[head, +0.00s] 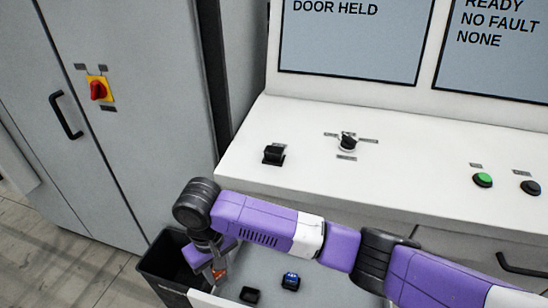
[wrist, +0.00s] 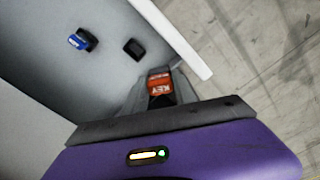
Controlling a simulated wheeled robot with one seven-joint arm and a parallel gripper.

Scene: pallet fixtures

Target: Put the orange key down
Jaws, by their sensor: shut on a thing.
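The orange key (wrist: 160,86), with white lettering reading KEY, sits between the fingers of my gripper (wrist: 158,94) in the wrist view. My gripper (head: 219,270) is shut on it. In the head view only a small orange patch of the key (head: 220,274) shows, partly hidden by my wrist and fingers. The key is close to the white edge of a grey surface; its height above the surface is hard to tell.
A blue key (head: 290,281) sits in a dark holder on the grey surface, beside an empty-looking dark holder (head: 250,295). A dark open bin (head: 163,262) stands on the floor at the left. The white rim (wrist: 176,38) bounds the surface. A console with knobs lies behind.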

